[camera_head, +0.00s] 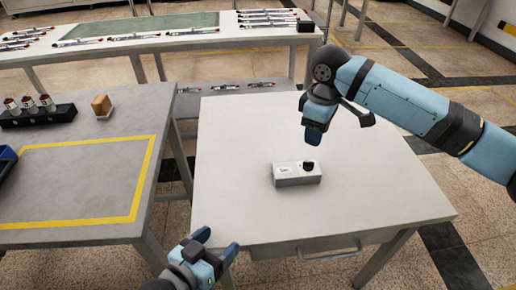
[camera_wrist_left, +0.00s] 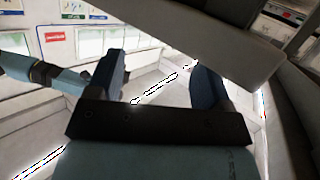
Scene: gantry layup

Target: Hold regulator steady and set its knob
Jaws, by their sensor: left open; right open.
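The regulator (camera_head: 291,181) is a small pale grey box lying on the light table, right of the tabletop's middle. Its black knob (camera_head: 309,165) sits on top at the right end, with a small white label beside it. My left gripper (camera_head: 217,242) is open and empty at the table's front left edge, well apart from the regulator. Its two spread fingers also show in the left wrist view (camera_wrist_left: 158,85), with nothing between them. My right gripper (camera_head: 313,137) points down above and behind the regulator, apart from it; its finger gap is hard to see from here. The regulator is not visible in the left wrist view.
The light table (camera_head: 240,135) is otherwise clear, with a drawer handle (camera_head: 330,252) at its front. The left bench (camera_head: 75,180) bears a black rack (camera_head: 38,117) of several capped items and an orange-brown block (camera_head: 101,104). A long bench with slender parts stands behind.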

